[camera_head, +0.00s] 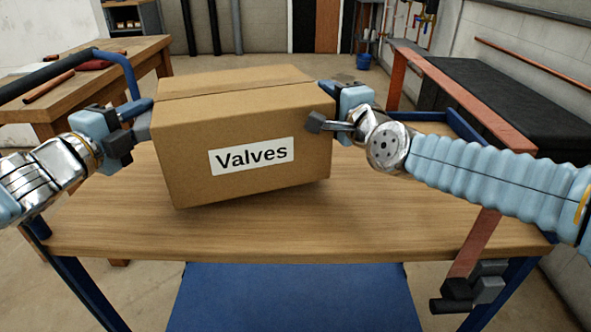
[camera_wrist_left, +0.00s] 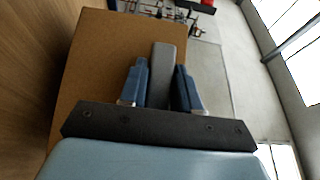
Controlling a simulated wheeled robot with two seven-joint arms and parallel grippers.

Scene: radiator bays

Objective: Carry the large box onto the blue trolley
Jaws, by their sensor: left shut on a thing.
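The large cardboard box (camera_head: 240,185), labelled "Valves", is over a wooden top (camera_head: 390,215) with blue legs and a blue lower panel (camera_head: 290,290); this looks like the blue trolley. The box sits slightly askew, with a shadow below its front edge; I cannot tell whether it touches the top. My left gripper (camera_head: 138,125) is at its left side. In the left wrist view the left fingers (camera_wrist_left: 160,85) close on a grey grip piece at the side of the box (camera_wrist_left: 100,65). My right gripper (camera_head: 335,122) is at its right side; its grip is unclear.
A wooden bench (camera_head: 150,55) stands at the back left, with a blue rail (camera_head: 118,62) in front. A black-topped bench (camera_head: 500,100) with a copper-coloured edge stands at the right. A blue bucket (camera_head: 363,61) is on the floor behind. The front of the wooden top is clear.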

